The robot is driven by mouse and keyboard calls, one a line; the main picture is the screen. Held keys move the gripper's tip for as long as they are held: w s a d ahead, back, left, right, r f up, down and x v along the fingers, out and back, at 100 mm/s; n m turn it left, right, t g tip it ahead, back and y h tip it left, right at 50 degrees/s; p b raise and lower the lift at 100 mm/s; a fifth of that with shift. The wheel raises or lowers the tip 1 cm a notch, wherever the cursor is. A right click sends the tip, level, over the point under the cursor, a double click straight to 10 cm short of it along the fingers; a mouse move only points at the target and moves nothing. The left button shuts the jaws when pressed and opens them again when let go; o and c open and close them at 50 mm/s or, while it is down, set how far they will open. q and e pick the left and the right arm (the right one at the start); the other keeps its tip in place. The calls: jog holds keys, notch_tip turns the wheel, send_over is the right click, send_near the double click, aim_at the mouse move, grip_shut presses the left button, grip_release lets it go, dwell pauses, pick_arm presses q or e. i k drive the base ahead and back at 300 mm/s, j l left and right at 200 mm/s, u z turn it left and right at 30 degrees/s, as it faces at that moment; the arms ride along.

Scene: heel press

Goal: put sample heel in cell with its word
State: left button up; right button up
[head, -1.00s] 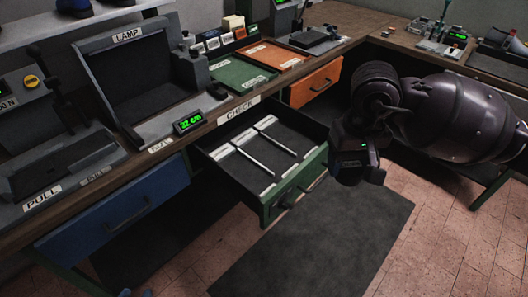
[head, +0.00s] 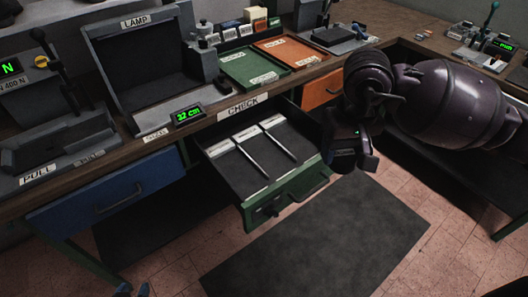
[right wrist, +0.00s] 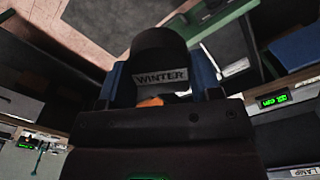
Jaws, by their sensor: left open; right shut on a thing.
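The sample heel (right wrist: 160,52) is a dark, rounded block with a WINTER label, seen in the right wrist view. My right gripper (right wrist: 165,84) is shut on it, with a blue finger on each side. In the head view my right gripper (head: 352,158) hangs just right of the open CHECK drawer (head: 290,189); the heel cannot be made out clearly there. Two pale dividers split the drawer into cells, with pale label strips along the back whose words are too small to read. The cells look empty. My left gripper (head: 133,290) is open at the bottom edge, only its blue tips showing.
A green tray (head: 236,67) and an orange tray (head: 300,49) lie on the bench above the drawer. The LAMP box (head: 140,70) and PULL device (head: 60,152) stand left. A blue drawer (head: 110,195) is shut. A dark mat (head: 315,240) covers clear floor.

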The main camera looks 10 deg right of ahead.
aim_at(271, 160)
jog(key=i+l+u, duration=0.2)
jog(key=l, duration=0.15)
jog(key=l+u, duration=0.2)
jog(key=i+l+u, duration=0.25)
jog(key=l, duration=0.15)
jog(key=i+l+u, duration=0.25)
jog(key=l, duration=0.15)
